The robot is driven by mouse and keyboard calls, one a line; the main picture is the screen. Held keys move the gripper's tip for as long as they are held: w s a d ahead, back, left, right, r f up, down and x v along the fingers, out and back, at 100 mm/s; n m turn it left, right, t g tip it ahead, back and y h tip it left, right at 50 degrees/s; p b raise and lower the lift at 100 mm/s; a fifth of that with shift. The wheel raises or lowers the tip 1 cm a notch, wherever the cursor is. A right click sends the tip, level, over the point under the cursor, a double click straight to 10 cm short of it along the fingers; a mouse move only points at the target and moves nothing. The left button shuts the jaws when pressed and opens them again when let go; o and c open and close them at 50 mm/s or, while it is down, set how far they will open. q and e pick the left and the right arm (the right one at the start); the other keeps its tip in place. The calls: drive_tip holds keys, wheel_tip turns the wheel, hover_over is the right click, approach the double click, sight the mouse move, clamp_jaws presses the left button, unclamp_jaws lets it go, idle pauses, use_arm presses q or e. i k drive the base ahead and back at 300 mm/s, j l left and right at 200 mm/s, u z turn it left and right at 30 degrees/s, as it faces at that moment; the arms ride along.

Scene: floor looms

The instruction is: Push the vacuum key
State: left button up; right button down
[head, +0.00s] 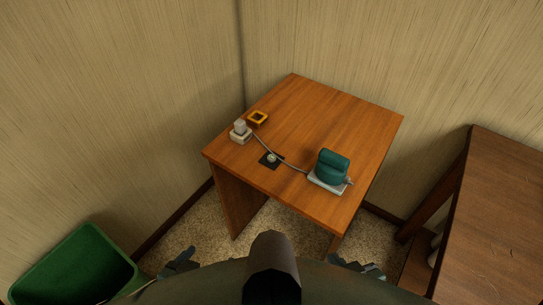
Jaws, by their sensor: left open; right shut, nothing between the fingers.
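A wooden desk (335,108) stands in the corner ahead of me. On its front part a small pale round knob (271,157) sits on a black square plate (265,163); it may be the vacuum key, but I cannot tell for sure. A teal rounded device (333,165) rests on a pale base (325,184) at the desk's right. A grey cable (291,168) runs between this device and a small whitish block (240,131) at the left. My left gripper (186,258) is open and empty, low in front of the desk. My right gripper (343,262) is shut and empty, also apart from the desk.
A green bin (75,262) stands on the floor at the lower left. A darker brown table (500,215) stands at the right. Walls close in behind the desk. The desk's back half is clear.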

sight(270, 158)
drive_tip(key=i+u, duration=0.15)
drive_tip(key=u, duration=0.2)
drive_tip(key=i+l+u, duration=0.1)
drive_tip(key=u, duration=0.3)
drive_tip(key=i+l+u, duration=0.1)
drive_tip(key=u, duration=0.25)
drive_tip(key=i, duration=0.05)
